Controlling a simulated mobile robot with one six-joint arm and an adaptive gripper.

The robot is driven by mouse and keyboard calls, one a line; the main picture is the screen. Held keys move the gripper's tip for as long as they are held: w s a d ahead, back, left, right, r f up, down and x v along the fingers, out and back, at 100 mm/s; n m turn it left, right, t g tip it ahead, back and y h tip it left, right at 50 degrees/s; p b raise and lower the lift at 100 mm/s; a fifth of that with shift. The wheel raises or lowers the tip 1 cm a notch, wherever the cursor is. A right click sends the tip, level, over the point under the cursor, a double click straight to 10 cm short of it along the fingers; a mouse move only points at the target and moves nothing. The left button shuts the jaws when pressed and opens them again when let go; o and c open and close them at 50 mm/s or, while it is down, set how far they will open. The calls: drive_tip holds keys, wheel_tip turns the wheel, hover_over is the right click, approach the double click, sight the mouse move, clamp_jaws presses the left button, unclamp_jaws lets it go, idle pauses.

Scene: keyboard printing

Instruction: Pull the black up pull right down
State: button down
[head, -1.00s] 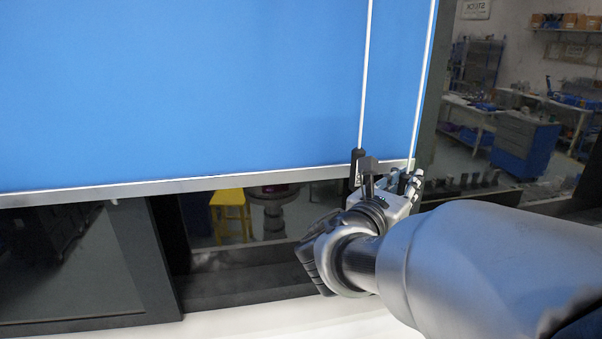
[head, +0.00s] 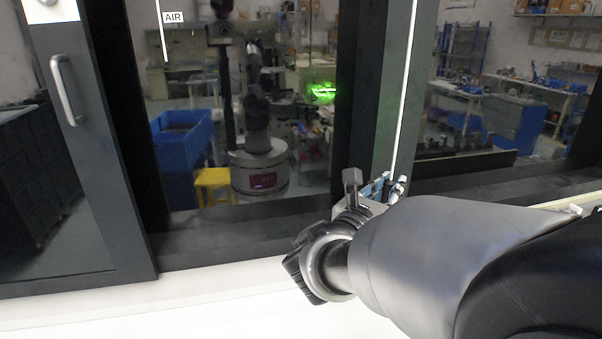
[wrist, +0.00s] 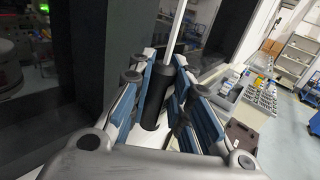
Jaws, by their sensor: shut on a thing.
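My gripper (head: 384,188) is low at the right window post in the head view. In the wrist view my gripper (wrist: 165,64) has its blue-padded fingers on both sides of a black cylindrical pull (wrist: 156,88), shut on it. A thin white cord (wrist: 178,30) runs up from the pull. The same cord (head: 404,90) runs taut and slightly slanted to the top of the head view. The pull itself is hidden by the fingers there. The blue blind and the other black pull are not in view.
A dark window frame (head: 357,90) and a pale sill (head: 190,295) lie around my arm. A door with a metal handle (head: 63,90) is at the left. Behind the glass are a yellow stool (head: 214,184) and a blue bin (head: 182,138). A small "AIR" label (head: 174,18) shows at upper left.

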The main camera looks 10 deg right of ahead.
drive_tip(key=shift+f, duration=0.5)
drive_tip(key=c, duration=1.9)
unclamp_jaws()
drive_tip(key=o, duration=0.4)
drive_tip(key=shift+r, duration=0.25)
drive_tip(key=shift+o, duration=0.2)
drive_tip(key=v, duration=1.2)
